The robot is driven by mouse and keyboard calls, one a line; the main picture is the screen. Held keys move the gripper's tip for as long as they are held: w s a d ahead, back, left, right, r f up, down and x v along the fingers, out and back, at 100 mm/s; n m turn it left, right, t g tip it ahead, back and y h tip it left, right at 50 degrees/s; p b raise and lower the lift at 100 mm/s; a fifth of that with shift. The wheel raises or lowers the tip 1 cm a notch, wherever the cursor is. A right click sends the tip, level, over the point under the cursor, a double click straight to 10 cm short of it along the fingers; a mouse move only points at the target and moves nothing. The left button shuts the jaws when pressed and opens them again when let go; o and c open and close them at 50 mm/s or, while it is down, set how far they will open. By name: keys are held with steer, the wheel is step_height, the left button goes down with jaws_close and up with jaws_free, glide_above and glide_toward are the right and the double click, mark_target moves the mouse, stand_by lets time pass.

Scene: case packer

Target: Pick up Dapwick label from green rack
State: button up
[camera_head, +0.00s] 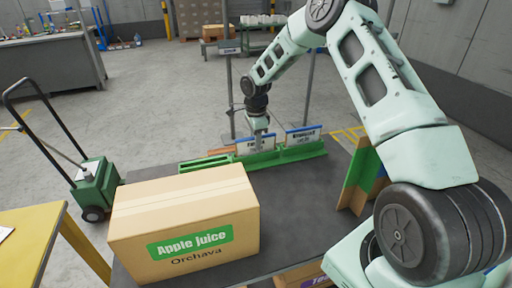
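The green rack (312,153) lies on the dark table top behind the box. The left part of the rack is empty.
A large cardboard box (185,222) marked "Apple Juice Orchava" fills the table front. Green and brown upright boards (361,178) stand at the right. A green cart (95,188) and yellow table (30,245) are at left. Dark table (300,210) is bare right of the box.

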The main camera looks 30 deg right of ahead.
steer(key=shift+f, duration=1)
jaws_close()
steer(key=shift+r, duration=0.1)
